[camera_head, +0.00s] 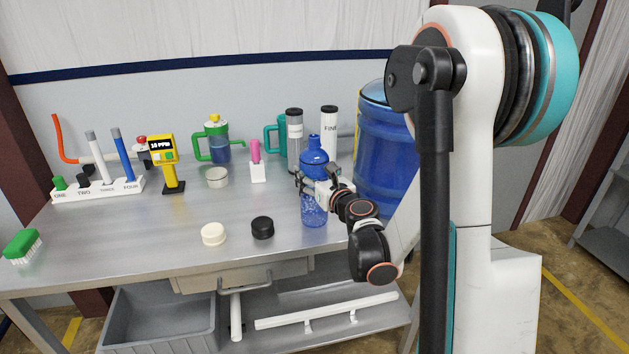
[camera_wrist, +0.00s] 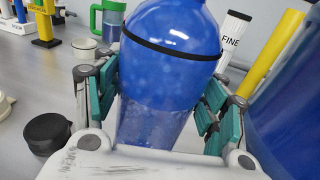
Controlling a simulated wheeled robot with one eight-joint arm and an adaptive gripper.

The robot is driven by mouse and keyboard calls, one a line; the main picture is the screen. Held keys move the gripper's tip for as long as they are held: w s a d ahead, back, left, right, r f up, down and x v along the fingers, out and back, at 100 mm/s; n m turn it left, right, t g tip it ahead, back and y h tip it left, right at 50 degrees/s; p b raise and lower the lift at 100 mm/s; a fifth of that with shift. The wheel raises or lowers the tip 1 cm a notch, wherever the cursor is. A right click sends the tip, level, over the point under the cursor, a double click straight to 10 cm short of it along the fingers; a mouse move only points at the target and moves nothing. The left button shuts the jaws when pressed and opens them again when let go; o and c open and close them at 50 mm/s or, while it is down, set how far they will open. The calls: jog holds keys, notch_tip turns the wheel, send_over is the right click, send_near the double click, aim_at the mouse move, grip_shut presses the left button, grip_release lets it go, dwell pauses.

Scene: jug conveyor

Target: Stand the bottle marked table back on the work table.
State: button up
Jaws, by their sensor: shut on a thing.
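A blue bottle (camera_head: 314,158) with a translucent lower part is upright at the right side of the work table (camera_head: 180,235). No "table" marking shows on the visible side of it. My gripper (camera_head: 318,186) is shut around the bottle's middle, coming from the right. In the wrist view the bottle (camera_wrist: 165,75) fills the space between the teal finger pads, with a dark band around its upper part. The bottle's lower end is over the table top; I cannot tell whether it touches.
A large blue water jug (camera_head: 383,150) stands close to the right of the bottle. Black (camera_head: 262,227) and cream (camera_head: 214,234) lids lie to its left. Behind are a pink-handled item (camera_head: 256,162), a green-handled jug (camera_head: 217,145) and tall cylinders (camera_head: 294,140).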

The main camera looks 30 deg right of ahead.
jog(key=shift+f, duration=0.3)
jog(key=shift+f, duration=0.2)
jog(key=o, duration=2)
jog(key=shift+r, duration=0.2)
jog(key=shift+s, duration=0.4)
jog(key=s+a, duration=0.1)
jog(key=s, duration=1)
jog(key=shift+r+p, duration=0.25)
jog(key=shift+p, duration=0.15)
